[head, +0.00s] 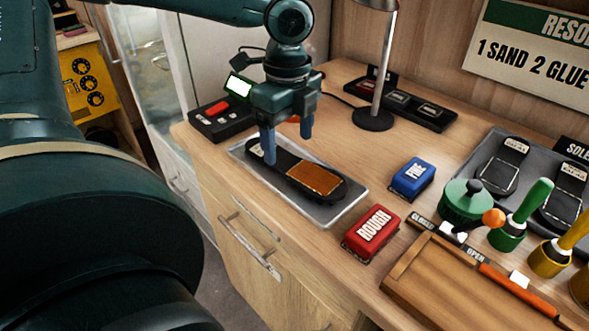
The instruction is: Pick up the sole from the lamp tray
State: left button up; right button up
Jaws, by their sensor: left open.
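The sole (335,188) is dark with a brown, glossy patch at its front end. It lies flat on the silver lamp tray (325,217) near the front edge of the bench. My left gripper (288,147) is open, pointing down over the far-left, narrow end of the sole. Its two blue fingers appear on either side of that end; whether they touch it I cannot tell. A pale label shows at that end, partly hidden by the near finger. My right gripper is not in view.
A desk lamp (374,118) stands behind the tray. A red ROUGH block (371,234) and a blue FINE block (413,178) sit to the right. A wooden board (470,290), a green pot (466,203), brushes and a grey tray of soles fill the right side.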

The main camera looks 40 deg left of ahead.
aim_at(292, 164)
pick_arm(q)
jog(key=f, duration=0.3)
jog(key=f+b, duration=0.1)
jog(key=f, duration=0.1)
jog(key=shift+w, duration=0.3)
jog(key=shift+r, duration=0.1)
jog(key=c, duration=1.2)
